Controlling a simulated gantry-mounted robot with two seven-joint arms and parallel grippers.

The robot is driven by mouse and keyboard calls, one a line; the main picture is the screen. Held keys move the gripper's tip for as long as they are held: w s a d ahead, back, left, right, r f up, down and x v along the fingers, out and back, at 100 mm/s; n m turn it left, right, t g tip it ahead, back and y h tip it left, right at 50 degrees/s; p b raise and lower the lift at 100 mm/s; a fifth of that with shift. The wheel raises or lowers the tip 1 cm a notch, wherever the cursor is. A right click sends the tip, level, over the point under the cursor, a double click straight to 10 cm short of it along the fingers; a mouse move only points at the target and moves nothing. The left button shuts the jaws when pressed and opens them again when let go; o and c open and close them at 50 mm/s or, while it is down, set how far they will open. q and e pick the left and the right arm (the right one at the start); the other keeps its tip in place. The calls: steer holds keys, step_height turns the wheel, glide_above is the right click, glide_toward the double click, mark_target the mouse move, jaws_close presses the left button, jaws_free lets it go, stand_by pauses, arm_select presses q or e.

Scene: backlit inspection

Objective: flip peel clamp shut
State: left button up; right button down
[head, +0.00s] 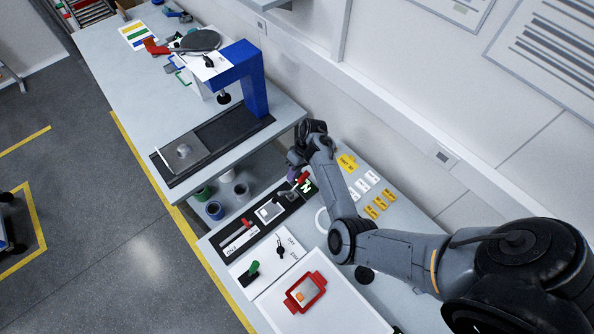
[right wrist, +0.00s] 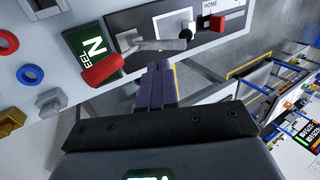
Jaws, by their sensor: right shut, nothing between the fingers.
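The peel clamp (right wrist: 152,45) has a red grip and a metal lever, and it sits on a dark panel beside a green label with a white N. In the right wrist view its red grip points to the lower left. In the head view its red grip (head: 302,177) shows beside the green label (head: 306,186). My right gripper (head: 293,164) is at the panel's upper end, close to the clamp. Its purple fingers (right wrist: 159,66) are together and empty, just below the lever in the wrist view. I cannot tell whether they touch it. My left gripper is out of view.
A red-handled slider (head: 247,223), a green-handled switch (head: 254,268) and a red-framed part (head: 305,292) lie nearer on the bench. Yellow tags (head: 376,207) and white tags lie right. A blue press frame (head: 250,80) stands behind; cups (head: 214,210) sit left.

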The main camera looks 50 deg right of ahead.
mark_target(282, 192)
steer(key=b+x, duration=0.2)
steer(key=x, duration=0.1)
steer(key=shift+a+f, duration=0.1)
steer(key=shift+a, duration=0.45)
steer(key=shift+w+a+f+b, duration=0.1)
steer(key=shift+a+f+b, duration=0.25)
steer(key=shift+a, duration=0.2)
steer(key=shift+r, duration=0.1)
